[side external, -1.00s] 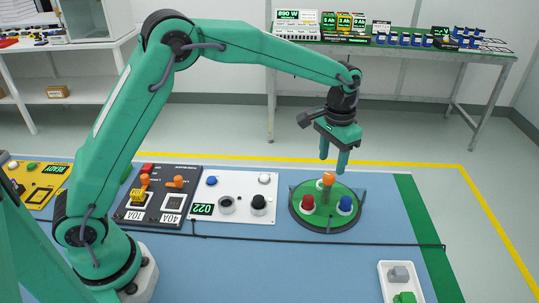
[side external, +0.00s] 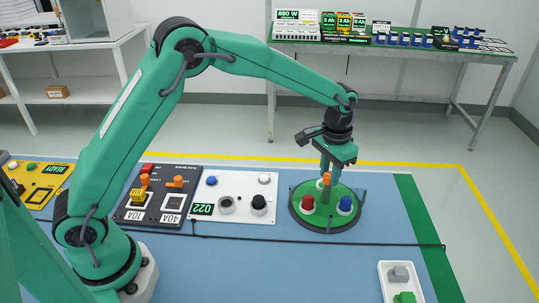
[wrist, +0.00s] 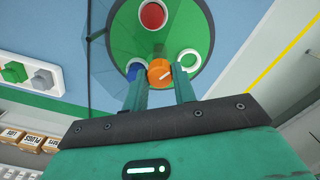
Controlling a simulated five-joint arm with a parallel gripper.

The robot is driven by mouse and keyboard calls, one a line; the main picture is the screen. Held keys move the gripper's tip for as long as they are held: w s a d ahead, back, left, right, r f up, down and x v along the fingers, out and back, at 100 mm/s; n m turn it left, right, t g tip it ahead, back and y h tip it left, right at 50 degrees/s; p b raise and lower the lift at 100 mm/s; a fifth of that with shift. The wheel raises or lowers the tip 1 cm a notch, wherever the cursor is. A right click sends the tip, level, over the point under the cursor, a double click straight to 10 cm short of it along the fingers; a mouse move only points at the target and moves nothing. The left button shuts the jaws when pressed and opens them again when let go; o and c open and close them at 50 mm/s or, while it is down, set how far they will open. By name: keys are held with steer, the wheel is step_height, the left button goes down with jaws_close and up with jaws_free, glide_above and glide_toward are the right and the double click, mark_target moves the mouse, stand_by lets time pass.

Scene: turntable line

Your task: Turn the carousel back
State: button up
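The carousel (side external: 313,219) is a round green disc with a dark rim, set in the blue table. In the wrist view its green top (wrist: 185,22) fills the upper middle. An orange knob (wrist: 160,72) with a white line stands on it, along with a red piece (side external: 307,203), a blue piece (side external: 345,204) and a white ring (wrist: 191,58). My gripper (side external: 328,174) points down over the orange knob. In the wrist view its two fingers (wrist: 160,78) are apart, one on each side of the knob, with small gaps showing. The left finger partly hides the blue piece.
Left of the carousel is a white panel (side external: 230,185) with knobs and a "022" display, then a dark switch panel (side external: 180,182). A black cable (side external: 400,243) crosses the table in front. A white tray (side external: 420,287) with grey and green pieces lies at front right.

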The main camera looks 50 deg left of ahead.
steer(key=shift+n, duration=0.8)
jaws_close()
steer(key=shift+n, duration=2.1)
steer(key=shift+r+n, duration=0.1)
steer(key=shift+n, duration=9.1)
steer(key=o, duration=1)
jaws_free()
